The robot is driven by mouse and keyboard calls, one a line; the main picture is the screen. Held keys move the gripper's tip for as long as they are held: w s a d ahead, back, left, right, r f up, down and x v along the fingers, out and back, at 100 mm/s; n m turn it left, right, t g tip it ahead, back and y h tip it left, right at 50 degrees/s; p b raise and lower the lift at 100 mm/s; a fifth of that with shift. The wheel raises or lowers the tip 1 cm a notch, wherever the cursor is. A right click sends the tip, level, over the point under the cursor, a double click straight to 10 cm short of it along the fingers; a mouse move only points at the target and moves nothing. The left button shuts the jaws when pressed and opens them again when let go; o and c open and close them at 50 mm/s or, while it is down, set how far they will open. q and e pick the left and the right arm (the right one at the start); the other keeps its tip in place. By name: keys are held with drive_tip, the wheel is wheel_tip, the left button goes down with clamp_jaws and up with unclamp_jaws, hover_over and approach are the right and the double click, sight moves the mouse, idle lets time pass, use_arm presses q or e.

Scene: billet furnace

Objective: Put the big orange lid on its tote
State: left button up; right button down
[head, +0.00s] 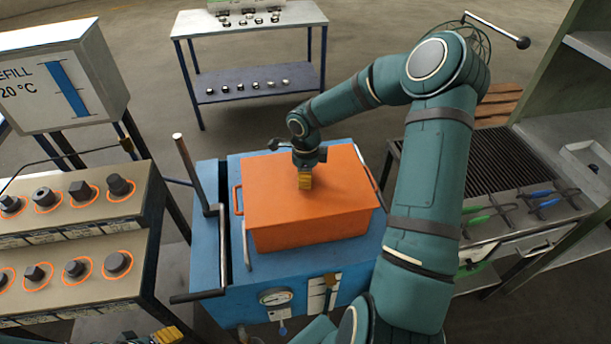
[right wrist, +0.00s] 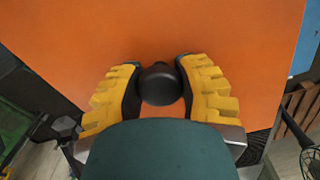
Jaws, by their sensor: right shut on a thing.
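The big orange lid (head: 340,185) lies over the orange tote (head: 315,234), covering its opening. It looks level and lined up with the tote walls; I cannot tell whether a thin gap remains under its edge. The tote stands on a blue cabinet (head: 212,240). My right gripper (head: 305,181) points down at the lid's middle. In the right wrist view its yellow fingers are shut on the lid's dark round knob (right wrist: 160,84), with the orange lid surface behind. My left gripper (head: 168,335) shows only partly at the bottom edge, and its opening is unclear.
A bench with dark knobs (head: 80,190) and a temperature sign (head: 55,85) are at left. Metal levers (head: 185,160) rise beside the cabinet. A grated table (head: 480,165) with coloured-handled tongs (head: 490,213) is at right. A small shelf table (head: 250,50) stands behind.

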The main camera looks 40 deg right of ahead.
drive_tip(key=c, duration=0.5)
unclamp_jaws()
drive_tip(key=shift+c, duration=0.2)
drive_tip(key=shift+r, duration=0.15)
wheel_tip(320, 180, up, 12)
idle(0.3)
